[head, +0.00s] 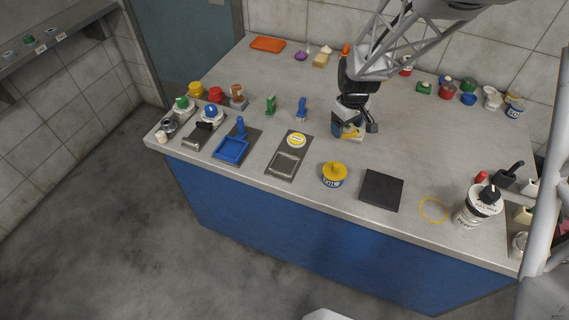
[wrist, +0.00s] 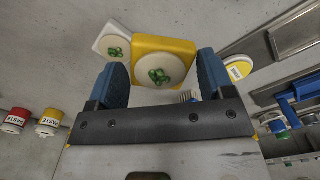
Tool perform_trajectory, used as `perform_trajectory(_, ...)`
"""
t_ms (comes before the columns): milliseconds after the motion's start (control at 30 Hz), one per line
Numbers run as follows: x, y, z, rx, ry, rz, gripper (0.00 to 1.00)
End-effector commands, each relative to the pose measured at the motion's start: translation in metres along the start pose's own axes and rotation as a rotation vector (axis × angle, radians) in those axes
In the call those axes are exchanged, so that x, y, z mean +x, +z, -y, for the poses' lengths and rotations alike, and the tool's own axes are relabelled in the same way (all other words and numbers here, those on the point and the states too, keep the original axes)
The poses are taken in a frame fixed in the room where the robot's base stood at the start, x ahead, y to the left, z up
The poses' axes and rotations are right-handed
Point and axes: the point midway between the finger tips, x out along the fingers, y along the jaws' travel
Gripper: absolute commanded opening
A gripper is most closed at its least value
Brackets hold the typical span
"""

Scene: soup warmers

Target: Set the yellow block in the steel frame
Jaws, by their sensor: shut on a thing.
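In the wrist view the yellow block (wrist: 188,45) has a cream disc with a green mark on its face. It sits between the blue fingers of my gripper (wrist: 162,66), which is shut on it. In the head view the yellow block (head: 340,131) shows beneath my gripper (head: 354,120), partly hidden by it. I cannot tell whether it touches the counter. The steel frame (head: 285,164) lies on a dark plate to the left and nearer the front edge, and looks empty.
A white block (wrist: 110,35) with a similar disc stands close beside the yellow one. A blue frame (head: 231,150) lies left of the steel frame. A yellow-topped tin (head: 334,175) and a black square pad (head: 381,190) are near the front edge. The counter behind the frames is mostly open.

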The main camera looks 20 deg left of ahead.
Motion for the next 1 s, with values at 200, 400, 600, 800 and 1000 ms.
perform_trajectory(200, -0.005, 0.016, 0.066, -0.228, 0.001, -0.002, 0.47)
perform_trajectory(400, -0.007, 0.035, 0.115, -0.412, 0.002, -0.003, 0.47)
perform_trajectory(600, -0.007, 0.056, 0.158, -0.587, 0.002, -0.004, 0.47)
perform_trajectory(800, -0.001, 0.086, 0.200, -0.779, -0.002, -0.001, 0.47)
perform_trajectory(1000, 0.005, 0.110, 0.228, -0.925, -0.007, 0.001, 0.47)
